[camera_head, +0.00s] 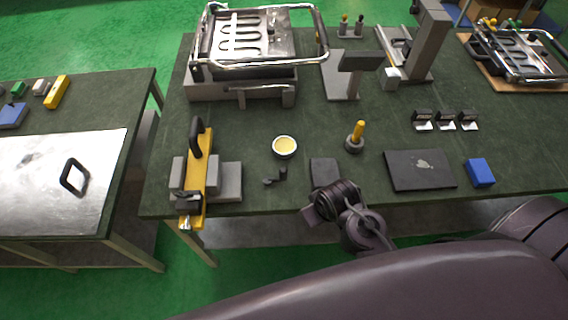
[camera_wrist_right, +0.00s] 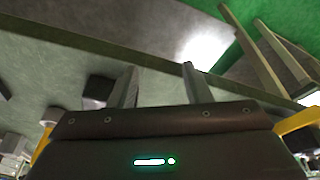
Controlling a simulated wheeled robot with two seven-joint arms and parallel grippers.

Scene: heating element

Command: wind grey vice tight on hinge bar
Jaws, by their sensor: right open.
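The grey vice (camera_head: 229,180) stands at the front left of the workbench. The yellow hinge bar (camera_head: 213,172) lies across it between grey blocks, with a black handle (camera_head: 195,138) at its far end. A dark clamp part with a silver screw end (camera_head: 186,223) sticks out past the bench's front edge. My right gripper (camera_head: 312,212) is right of the vice near the front edge, apart from it; its fingers are hard to see there. In the right wrist view my right gripper (camera_wrist_right: 158,86) has two fingers spread with nothing between them. My left gripper is in no view.
A yellow-filled bowl (camera_head: 285,147), small dark pieces (camera_head: 275,177) and a dark block (camera_head: 324,170) lie between vice and right arm. A brass-handled tool (camera_head: 355,138), a dark plate (camera_head: 420,170) and a blue block (camera_head: 480,172) are to the right. A metal-topped side table (camera_head: 60,210) stands left.

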